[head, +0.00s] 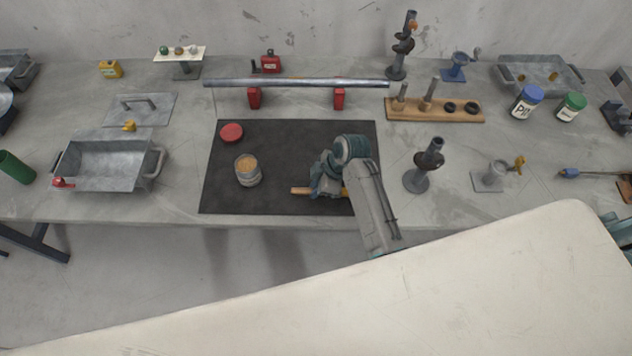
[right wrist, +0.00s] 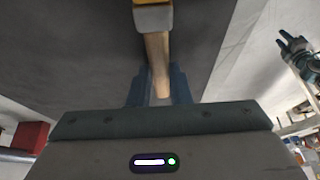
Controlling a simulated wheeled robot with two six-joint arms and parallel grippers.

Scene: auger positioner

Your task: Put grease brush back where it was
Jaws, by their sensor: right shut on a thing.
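My right gripper (head: 318,188) is shut on the grease brush (head: 299,190), low over the dark mat (head: 290,137). The brush lies roughly level, and my gripper hides part of it. In the right wrist view its wooden handle (right wrist: 156,55) runs between the fingers (right wrist: 154,92), with a pale grey and yellow part (right wrist: 154,17) at the far end. An open tin (head: 248,171) with tan contents stands on the mat left of my gripper. My left gripper is not in the head view; a teal gripper-like part (right wrist: 300,55) shows small in the right wrist view, its jaws unclear.
A red lid (head: 231,133) lies on the mat behind the tin. A metal bar (head: 296,83) rests on red supports behind the mat. A grey tray (head: 108,166) stands left, a dark stand (head: 418,180) right. The mat's front left is clear.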

